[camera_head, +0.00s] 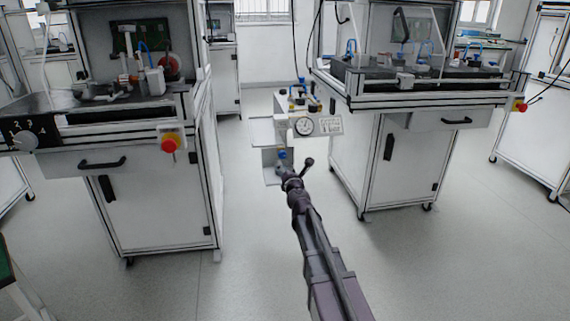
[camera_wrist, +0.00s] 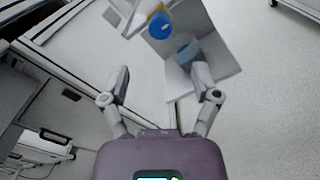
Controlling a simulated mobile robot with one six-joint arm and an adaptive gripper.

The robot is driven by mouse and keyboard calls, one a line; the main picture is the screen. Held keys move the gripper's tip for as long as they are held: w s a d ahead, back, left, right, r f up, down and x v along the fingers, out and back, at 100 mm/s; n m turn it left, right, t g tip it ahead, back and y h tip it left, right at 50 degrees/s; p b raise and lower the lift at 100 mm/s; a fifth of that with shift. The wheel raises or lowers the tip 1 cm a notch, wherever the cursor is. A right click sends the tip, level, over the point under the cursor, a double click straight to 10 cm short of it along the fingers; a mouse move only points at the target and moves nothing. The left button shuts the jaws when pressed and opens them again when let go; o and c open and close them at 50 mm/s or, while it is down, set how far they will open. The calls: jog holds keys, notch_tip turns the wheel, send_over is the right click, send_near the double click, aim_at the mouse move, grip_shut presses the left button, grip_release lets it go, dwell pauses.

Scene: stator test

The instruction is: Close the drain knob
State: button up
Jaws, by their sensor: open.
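A small unit (camera_head: 270,163) with light panels hangs between two workbenches in the head view. A round blue knob (camera_head: 282,155) is on its lower part. In the wrist view the blue knob (camera_wrist: 160,26) shows at the top, beside a yellow part. A lighter blue rounded part (camera_wrist: 187,51) sits by the grey panel; I cannot tell which blue part is the drain knob. My gripper (camera_wrist: 161,84) is open and empty, its fingers spread below both blue parts in the picture. In the head view my gripper (camera_head: 288,176) is just below the blue knob.
A pressure gauge (camera_head: 304,125) and a white label (camera_head: 331,125) are above the knob. A left workbench (camera_head: 150,200) and a right workbench (camera_head: 375,165) flank the unit, each with a red button. The grey floor (camera_head: 270,270) around my arm is clear.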

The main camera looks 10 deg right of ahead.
jog(key=shift+s, duration=1.35)
jog(key=shift+d, duration=0.1)
jog(key=s+d+f+m+g+h+p, duration=0.2)
jog(key=s+d+m+g+h+p, duration=0.15)
jog(key=s+m, duration=0.5)
jog(key=s+d+f+m+g+h+p, duration=0.25)
jog(key=s+d+m+g, duration=0.25)
jog(key=m, duration=0.7)
jog(key=s+a+f+m+g+y+p, duration=0.1)
jog(key=s+a+m+g+y+p, duration=0.3)
jog(key=s, duration=0.5)
jog(key=s+a+f+m+g+y+p, duration=0.1)
jog(key=s+a+m+g+y+p, duration=0.1)
jog(key=s+a+m+g, duration=0.6)
notch_tip(320, 180, up, 37)
jog(key=s+d+n+t+p, duration=0.1)
jog(key=d+n+t+p, duration=0.1)
jog(key=p, duration=3.5)
jog(key=shift+s+d+n, duration=0.3)
jog(key=shift+d+n, duration=0.15)
jog(key=shift+n, duration=0.3)
